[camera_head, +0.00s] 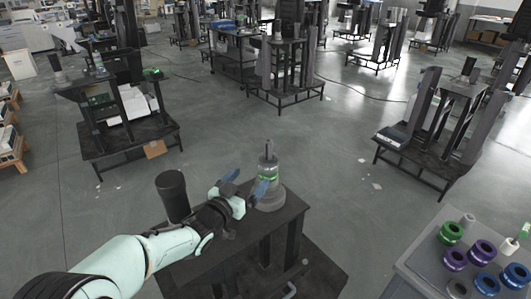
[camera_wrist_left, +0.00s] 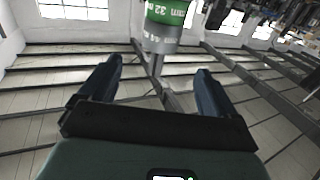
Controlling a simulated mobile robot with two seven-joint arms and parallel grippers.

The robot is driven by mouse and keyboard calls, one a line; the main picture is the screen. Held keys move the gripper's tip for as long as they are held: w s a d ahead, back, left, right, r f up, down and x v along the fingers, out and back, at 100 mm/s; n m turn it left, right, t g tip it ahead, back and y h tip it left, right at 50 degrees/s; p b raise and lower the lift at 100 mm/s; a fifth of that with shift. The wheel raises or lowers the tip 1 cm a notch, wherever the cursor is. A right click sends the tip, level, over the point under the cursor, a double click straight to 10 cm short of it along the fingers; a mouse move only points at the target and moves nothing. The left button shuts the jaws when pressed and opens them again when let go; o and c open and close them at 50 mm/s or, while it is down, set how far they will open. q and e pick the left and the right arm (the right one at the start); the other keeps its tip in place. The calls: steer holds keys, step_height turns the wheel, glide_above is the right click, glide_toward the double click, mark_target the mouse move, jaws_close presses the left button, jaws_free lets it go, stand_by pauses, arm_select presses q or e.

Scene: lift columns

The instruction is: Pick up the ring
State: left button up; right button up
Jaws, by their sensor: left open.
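A grey stepped piece with a green band (camera_head: 269,180) stands upright on the dark stand in the head view, with a narrow post rising from its top. In the left wrist view a green lettered band on a grey round body (camera_wrist_left: 166,38) shows at the top, ahead of the fingers. I cannot tell whether the band is a separate ring. My left gripper (camera_head: 246,183) is open beside this piece, on its left. Its blue fingers (camera_wrist_left: 159,70) are apart with nothing held between them. Loose rings, green (camera_head: 451,232), purple (camera_head: 482,250) and blue (camera_head: 515,274), lie on the right-hand table.
A black cylinder (camera_head: 172,195) stands on the dark stand (camera_head: 262,232), close to my left wrist. The grey table (camera_head: 425,262) at lower right holds several rings and small posts. Other lift stands (camera_head: 128,125) are farther off, with open floor between.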

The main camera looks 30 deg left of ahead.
mark_target(264, 163)
arm_select(q)
steer(key=w+b, duration=0.1)
steer(key=w, duration=0.2)
steer(key=w+b, duration=0.1)
steer(key=w, duration=0.3)
steer(key=shift+w+r, duration=0.2)
steer(key=shift+w, duration=0.75)
steer(key=shift+w+p, duration=0.35)
steer(key=shift+w, duration=1.95)
steer(key=c, duration=1.2)
